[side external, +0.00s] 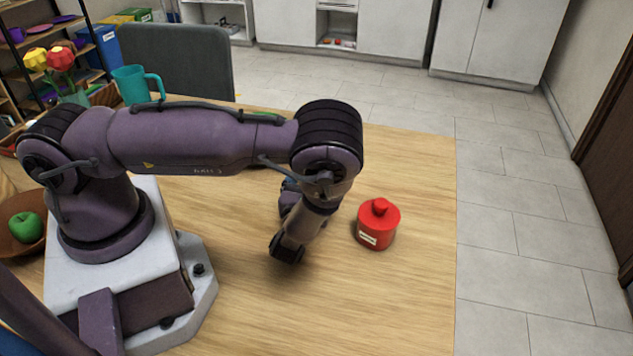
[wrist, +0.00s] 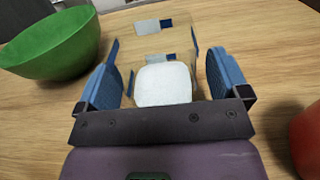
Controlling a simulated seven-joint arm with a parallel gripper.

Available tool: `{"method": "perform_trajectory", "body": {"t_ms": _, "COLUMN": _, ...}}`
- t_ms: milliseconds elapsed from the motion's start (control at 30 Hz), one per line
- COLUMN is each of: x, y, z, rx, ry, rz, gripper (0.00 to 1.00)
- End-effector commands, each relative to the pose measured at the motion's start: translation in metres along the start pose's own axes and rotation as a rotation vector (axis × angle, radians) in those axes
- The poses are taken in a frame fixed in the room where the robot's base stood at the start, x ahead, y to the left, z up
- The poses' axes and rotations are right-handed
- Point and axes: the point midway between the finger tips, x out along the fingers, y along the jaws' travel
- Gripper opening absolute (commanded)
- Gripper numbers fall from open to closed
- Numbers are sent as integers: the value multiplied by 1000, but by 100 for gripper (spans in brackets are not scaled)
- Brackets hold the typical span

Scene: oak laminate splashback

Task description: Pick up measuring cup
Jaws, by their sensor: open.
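My gripper (wrist: 163,76) is open in the wrist view, with one blue finger pad on each side. Between and beyond the pads is a pale tan, boxy item (wrist: 150,50) with blue and white patches and a white rounded face; I cannot tell whether it is the measuring cup. In the side view my gripper (side external: 288,245) hangs low over the table, left of the red canister, and its arm hides what is behind it. A teal cup with a handle (side external: 133,85) stands at the far left; I cannot tell whether it is the measuring cup.
A red lidded canister (side external: 377,226) stands close to the right of my gripper. A green bowl (wrist: 52,48) is at the left of the wrist view. A fruit bowl (side external: 18,238) holds a green apple. The wooden table (side external: 370,310) is clear in front.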

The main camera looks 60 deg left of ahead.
Motion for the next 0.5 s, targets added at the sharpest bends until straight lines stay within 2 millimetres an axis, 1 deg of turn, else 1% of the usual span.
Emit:
{"method": "perform_trajectory", "body": {"t_ms": 33, "x": 0, "y": 0, "z": 0, "rx": 0, "ry": 0, "rz": 0, "gripper": 94}}
{"method": "perform_trajectory", "body": {"t_ms": 67, "x": 0, "y": 0, "z": 0, "rx": 0, "ry": 0, "rz": 0, "gripper": 89}}
{"method": "perform_trajectory", "body": {"t_ms": 100, "x": 0, "y": 0, "z": 0, "rx": 0, "ry": 0, "rz": 0, "gripper": 80}}
{"method": "perform_trajectory", "body": {"t_ms": 167, "x": 0, "y": 0, "z": 0, "rx": 0, "ry": 0, "rz": 0, "gripper": 66}}
{"method": "perform_trajectory", "body": {"t_ms": 200, "x": 0, "y": 0, "z": 0, "rx": 0, "ry": 0, "rz": 0, "gripper": 57}}
{"method": "perform_trajectory", "body": {"t_ms": 300, "x": 0, "y": 0, "z": 0, "rx": 0, "ry": 0, "rz": 0, "gripper": 37}}
{"method": "perform_trajectory", "body": {"t_ms": 500, "x": 0, "y": 0, "z": 0, "rx": -1, "ry": -2, "rz": 0, "gripper": 37}}
